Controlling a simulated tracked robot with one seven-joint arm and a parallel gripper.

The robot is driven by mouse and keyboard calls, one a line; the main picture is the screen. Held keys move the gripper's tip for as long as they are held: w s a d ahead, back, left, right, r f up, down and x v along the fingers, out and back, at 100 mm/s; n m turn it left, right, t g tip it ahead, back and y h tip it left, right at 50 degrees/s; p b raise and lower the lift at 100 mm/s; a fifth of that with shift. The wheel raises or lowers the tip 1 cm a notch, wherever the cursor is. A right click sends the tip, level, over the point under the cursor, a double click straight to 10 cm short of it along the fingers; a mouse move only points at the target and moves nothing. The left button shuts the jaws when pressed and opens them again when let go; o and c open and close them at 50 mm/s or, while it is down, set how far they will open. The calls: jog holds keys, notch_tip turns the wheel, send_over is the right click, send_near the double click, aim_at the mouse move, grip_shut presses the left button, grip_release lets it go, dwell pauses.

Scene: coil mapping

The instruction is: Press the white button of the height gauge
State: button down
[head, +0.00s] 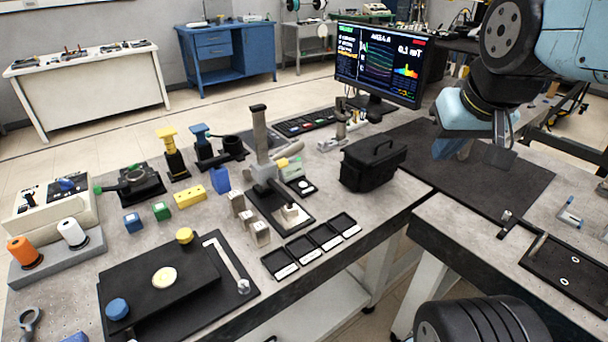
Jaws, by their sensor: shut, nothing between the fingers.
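The height gauge (262,140) stands upright near the middle of the grey table, a tall grey column with a dark cap. A yellow part sits on its side, and its dark base plate carries a pale block (290,214). A small black pad with a white round button (305,186) lies just right of the column. My gripper (462,150) hangs over the dark mat at the right, pointing down, well to the right of the gauge and apart from it. It is shut and empty; its fingertips are partly hard to make out.
A black bag (372,163) stands between the gauge and my gripper. A monitor (380,62) stands behind. Black trays (312,247) lie in front of the gauge, and small grey blocks (248,219) stand left of them. The dark mat (470,180) is mostly bare.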

jog(key=shift+w+a, duration=0.1)
jog(key=shift+a, duration=0.05)
jog(key=w+f+n+t+h, duration=0.15)
jog(key=w+n, duration=0.25)
jog(key=w, duration=0.9)
jog(key=n+y, duration=0.8)
jog(key=n, duration=0.6)
send_over(305, 186)
notch_tip(305, 186, down, 19)
jog(key=shift+g, duration=0.45)
jog(key=shift+a+f, duration=0.1)
jog(key=shift+f, duration=4.25)
jog(key=shift+f, duration=0.15)
